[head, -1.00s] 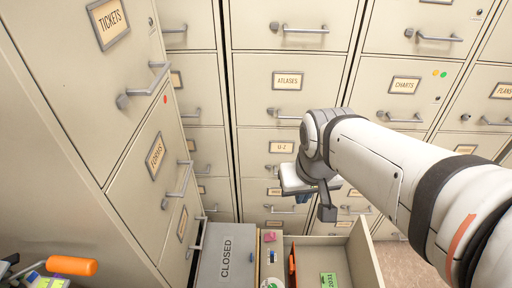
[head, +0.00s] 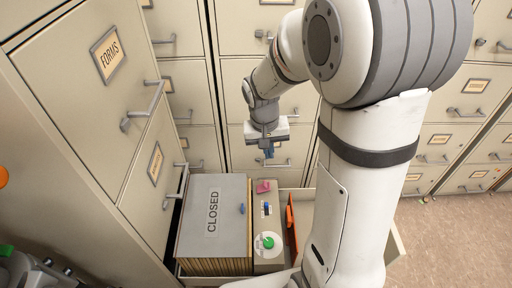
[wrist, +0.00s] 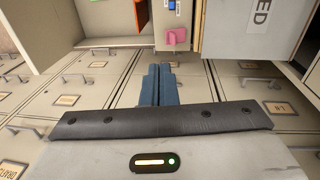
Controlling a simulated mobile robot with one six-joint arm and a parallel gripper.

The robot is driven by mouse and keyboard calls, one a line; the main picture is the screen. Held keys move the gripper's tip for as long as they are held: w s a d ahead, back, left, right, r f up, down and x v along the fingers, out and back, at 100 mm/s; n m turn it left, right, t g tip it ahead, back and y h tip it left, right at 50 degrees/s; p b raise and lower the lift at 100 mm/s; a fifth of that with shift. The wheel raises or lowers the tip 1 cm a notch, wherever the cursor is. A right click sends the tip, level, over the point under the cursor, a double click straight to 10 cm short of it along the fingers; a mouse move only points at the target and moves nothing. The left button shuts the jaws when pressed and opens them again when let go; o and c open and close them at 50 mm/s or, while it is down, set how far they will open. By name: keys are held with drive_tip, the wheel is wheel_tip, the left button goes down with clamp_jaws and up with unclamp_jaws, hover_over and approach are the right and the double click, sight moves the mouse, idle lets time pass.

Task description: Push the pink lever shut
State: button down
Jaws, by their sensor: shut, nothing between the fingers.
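The pink lever (head: 263,186) is at the far end of a narrow beige panel (head: 266,225) in the open drawer. It also shows in the wrist view as a pink block (wrist: 176,36) near the top middle. My gripper (head: 268,153) is above and beyond the drawer's far end, apart from the lever. In the wrist view its blue fingers (wrist: 157,86) are together with nothing between them, below the lever in the picture. Which way the lever is set is too small to tell.
The panel also carries a blue switch (head: 267,209) and a green knob (head: 268,242). A grey lid marked CLOSED (head: 214,218) covers files on the left. An orange item (head: 291,230) stands right of the panel. Cabinets with protruding handles (head: 143,107) stand left and behind.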

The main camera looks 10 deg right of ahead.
drive_tip(key=b, duration=0.3)
hover_over(265, 183)
drive_tip(key=shift+g, duration=0.3)
drive_tip(key=f, duration=0.9)
drive_tip(key=shift+w+a+f, duration=0.15)
drive_tip(key=shift+w, duration=0.05)
wheel_tip(265, 183, down, 8)
drive_tip(key=b, duration=0.6)
drive_tip(key=shift+f+b, duration=0.1)
drive_tip(key=shift+b, duration=0.25)
drive_tip(key=shift+s+d, duration=0.15)
drive_tip(key=shift+d, duration=0.3)
wheel_tip(265, 183, up, 8)
drive_tip(key=p, duration=0.6)
